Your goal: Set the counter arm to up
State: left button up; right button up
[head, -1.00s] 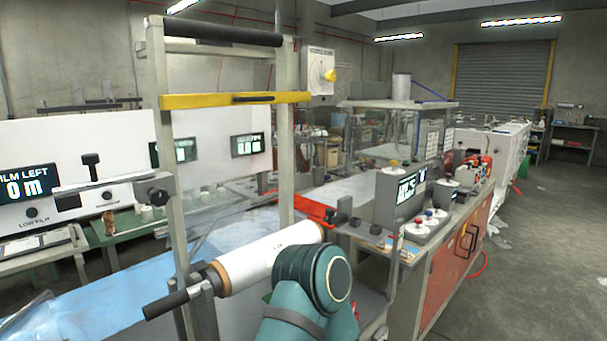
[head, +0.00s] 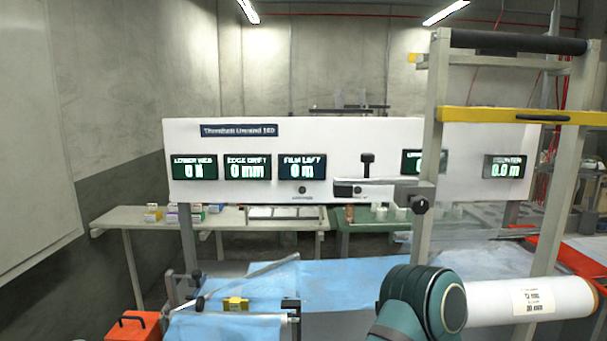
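A pale bar (head: 385,184) reaches left, roughly level, from a dark clamp knob (head: 419,205) on the grey post; it may be the counter arm, but I cannot tell for sure. A black upright handle (head: 367,163) shows behind or on it. The counter display (head: 505,167) at the right of the white panel (head: 225,150) reads 0.0 m. A teal link of my own arm shows at the bottom, in front of the white film roll (head: 525,301). Neither gripper is in view.
A grey frame with a yellow crossbar (head: 520,116) stands at the right. Blue film (head: 350,278) covers the low bed in front. Other displays, such as the film left display (head: 303,167), line the panel. An orange box (head: 133,327) sits at bottom left.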

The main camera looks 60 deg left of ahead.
aim_at(196, 274)
jog(key=u, duration=2.7)
